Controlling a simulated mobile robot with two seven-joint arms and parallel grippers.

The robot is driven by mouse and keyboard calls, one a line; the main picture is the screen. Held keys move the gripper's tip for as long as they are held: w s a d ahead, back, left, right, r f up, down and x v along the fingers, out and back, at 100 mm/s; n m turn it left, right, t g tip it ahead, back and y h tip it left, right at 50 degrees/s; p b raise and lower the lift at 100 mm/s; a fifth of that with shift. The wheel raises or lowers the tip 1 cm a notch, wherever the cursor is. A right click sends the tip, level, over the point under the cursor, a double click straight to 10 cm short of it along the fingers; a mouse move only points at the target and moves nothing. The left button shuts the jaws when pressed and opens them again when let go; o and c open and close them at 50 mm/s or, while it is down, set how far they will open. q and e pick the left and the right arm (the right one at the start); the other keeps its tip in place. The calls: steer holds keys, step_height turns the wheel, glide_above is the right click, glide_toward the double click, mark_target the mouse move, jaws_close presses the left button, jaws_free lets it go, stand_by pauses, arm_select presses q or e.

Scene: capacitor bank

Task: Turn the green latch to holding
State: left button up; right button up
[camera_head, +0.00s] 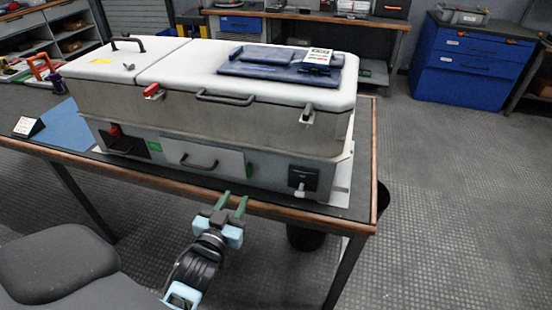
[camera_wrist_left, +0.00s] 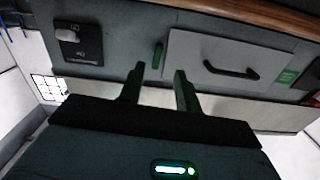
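The green latch (camera_wrist_left: 158,55) is a small bar beside the edge of a light grey door panel (camera_wrist_left: 215,62) in the left wrist view. It stands roughly upright in that picture; I cannot read any marking for its position. The door with its black handle shows in the head view (camera_head: 205,160), low on the front of the grey capacitor bank (camera_head: 230,120). My left gripper (camera_head: 232,203) is in front of the bank near the table edge. Its two green fingers (camera_wrist_left: 158,88) are apart and empty, pointing at the latch without touching it. My right gripper is not in view.
The bank stands on a wood-edged table (camera_head: 130,175). A black switch plate with a white knob (camera_head: 303,182) is right of the door, and a red-handled black switch (camera_head: 122,142) is left. A blue cabinet (camera_head: 465,65) stands behind; the floor at right is clear.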

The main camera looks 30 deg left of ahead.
mark_target(248, 172)
arm_select(q)
steer(key=shift+w+d+r, duration=0.1)
steer(key=shift+w+r, duration=0.25)
steer(key=shift+r, duration=0.45)
steer(key=x, duration=0.7)
steer(key=shift+w+r, duration=0.1)
steer(key=shift+w, duration=0.2)
jaws_close()
